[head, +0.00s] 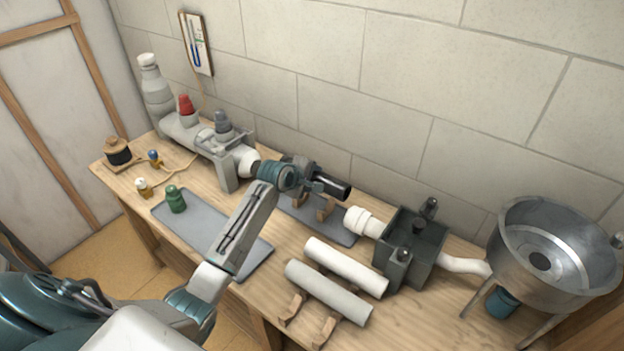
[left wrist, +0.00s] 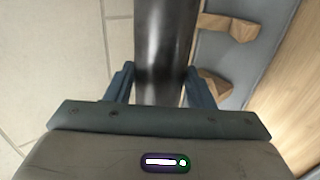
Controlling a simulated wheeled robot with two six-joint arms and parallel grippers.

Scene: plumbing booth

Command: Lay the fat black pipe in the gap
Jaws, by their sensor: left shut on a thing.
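The fat black pipe (head: 331,187) is in my left gripper (head: 306,177), which is shut around it. In the left wrist view the black pipe (left wrist: 165,45) runs between the two fingers (left wrist: 161,88). The gap lies between the white collar (head: 249,163) on the grey pipework at left and the white socket (head: 362,222) on the dark box at right. The pipe is in this stretch, its right end apart from the socket. Its left end is hidden by my gripper. My right gripper is in neither view.
Wooden cradles (head: 325,209) stand on a grey mat (head: 345,236) beside the pipe. A white pipe (head: 345,267) and a grey pipe (head: 328,292) lie in front. The dark box (head: 408,238) and steel basin (head: 545,250) stand right. A green bottle (head: 175,199) stands on another mat (head: 195,229).

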